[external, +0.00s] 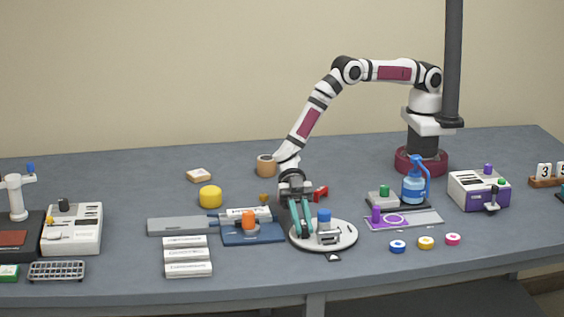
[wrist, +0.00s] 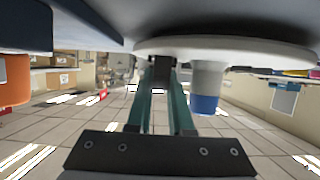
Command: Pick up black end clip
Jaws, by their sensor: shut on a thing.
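My gripper (external: 302,230) points down at the left part of the round white disc (external: 345,240) in the external view. In the wrist view, the teal fingers of my gripper (wrist: 161,75) are shut on a small dark piece, the black end clip (wrist: 160,70), at the tips. The clip is close to the disc's surface; I cannot tell whether it touches. A grey block with a blue knob (external: 324,215) stands on the disc just right of the fingers, also seen in the wrist view (wrist: 204,104).
A blue tray (external: 270,238) with an orange knob (external: 249,220) lies left of the disc. A red piece (external: 321,193) lies behind the fingers. A purple-and-grey plate (external: 425,218) and a blue bottle (external: 413,190) are to the right.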

